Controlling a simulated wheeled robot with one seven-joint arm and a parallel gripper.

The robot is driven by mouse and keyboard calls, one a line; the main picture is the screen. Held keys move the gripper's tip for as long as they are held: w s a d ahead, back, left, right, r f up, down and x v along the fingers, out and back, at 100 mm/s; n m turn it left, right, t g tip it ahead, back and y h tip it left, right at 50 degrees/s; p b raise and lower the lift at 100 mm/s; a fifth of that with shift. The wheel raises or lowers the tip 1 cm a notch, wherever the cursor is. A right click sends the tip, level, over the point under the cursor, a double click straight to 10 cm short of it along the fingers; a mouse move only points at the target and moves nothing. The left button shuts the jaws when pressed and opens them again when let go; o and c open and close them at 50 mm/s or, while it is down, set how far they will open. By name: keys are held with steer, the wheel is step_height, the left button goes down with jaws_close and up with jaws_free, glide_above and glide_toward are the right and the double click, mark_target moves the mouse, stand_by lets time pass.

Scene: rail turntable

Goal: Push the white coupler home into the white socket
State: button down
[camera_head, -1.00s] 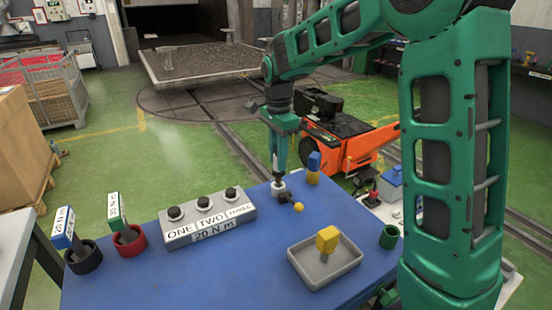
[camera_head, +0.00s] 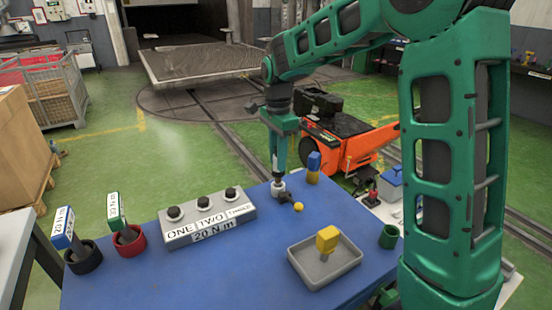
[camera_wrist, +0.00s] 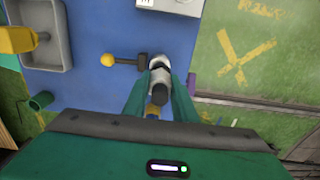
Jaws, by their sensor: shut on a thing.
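My gripper (camera_head: 277,170) points down at the far edge of the blue table and is shut on the coupler (camera_wrist: 160,88). In the wrist view the coupler is a dark and white banded cylinder between my green fingers. The white socket (camera_head: 278,188) is a short pale cylinder on the table directly under my fingertips. A dark lever with a yellow ball (camera_head: 298,207) sticks out beside it. The coupler appears in line with the socket, touching or nearly so. My fingers hide part of the joint, so I cannot tell how deep it sits.
A blue and yellow block piece (camera_head: 314,168) stands just right of the socket. A grey tray (camera_head: 300,268) holds a yellow-topped piece. A grey button box (camera_head: 208,222) lies to the left, with red (camera_head: 140,243) and black holders. A green cup (camera_head: 389,237) stands at right.

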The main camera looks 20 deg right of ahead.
steer(key=shift+f, duration=2)
steer(key=c, duration=1.4)
jaws_free()
step_height(320, 180, up, 11)
steer(key=shift+f, duration=0.15)
